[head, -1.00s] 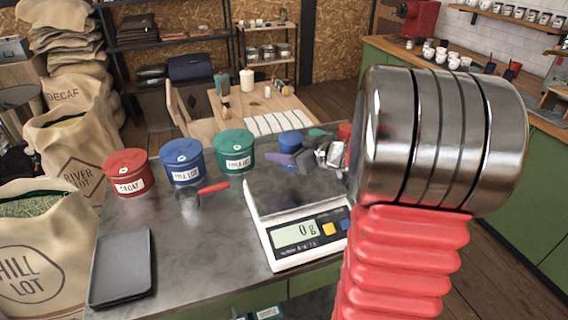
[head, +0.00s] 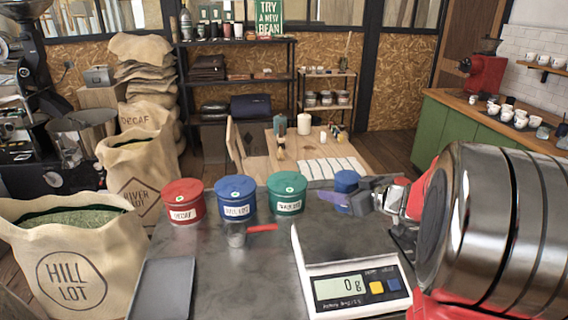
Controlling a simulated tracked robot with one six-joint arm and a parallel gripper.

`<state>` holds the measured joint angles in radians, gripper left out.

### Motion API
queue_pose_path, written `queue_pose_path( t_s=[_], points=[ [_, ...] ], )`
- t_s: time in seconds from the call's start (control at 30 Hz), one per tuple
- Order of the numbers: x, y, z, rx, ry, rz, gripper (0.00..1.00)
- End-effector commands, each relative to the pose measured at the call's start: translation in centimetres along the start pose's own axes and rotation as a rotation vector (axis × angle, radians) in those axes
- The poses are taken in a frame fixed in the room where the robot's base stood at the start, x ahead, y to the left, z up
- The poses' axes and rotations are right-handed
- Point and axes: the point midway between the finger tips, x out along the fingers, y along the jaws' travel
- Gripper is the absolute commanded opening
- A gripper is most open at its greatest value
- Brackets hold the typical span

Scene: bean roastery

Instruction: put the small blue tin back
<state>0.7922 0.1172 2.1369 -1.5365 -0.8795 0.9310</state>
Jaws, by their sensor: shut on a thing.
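The small blue tin (head: 347,182) is in the head view, right of the large green tin and near the far edge of the dark counter (head: 225,285). My gripper (head: 340,199) reaches in from the right. Its purple finger lies across the front of the tin, and it is shut on the tin. The finger and the grey gripper body hide the tin's lower part, so I cannot tell whether it touches the counter.
Large tins in red (head: 183,203), blue (head: 236,200) and green (head: 288,195) stand in a row. A scoop (head: 236,238) lies before them. A scale (head: 350,284) reading 0 g and a dark tray (head: 162,290) are at the front. Sacks (head: 75,250) stand left.

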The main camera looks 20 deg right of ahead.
Motion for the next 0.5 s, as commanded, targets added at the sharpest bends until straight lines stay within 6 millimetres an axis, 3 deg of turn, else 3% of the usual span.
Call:
queue_pose_path(
  t_s=[0.27, 0.5],
  points=[
    [0.4, -0.3, -0.3, -0.001, 0.001, -0.001, 0.19],
    [2.4, -1.9, -1.3, -0.001, 0.002, -0.002, 0.19]
  ],
)
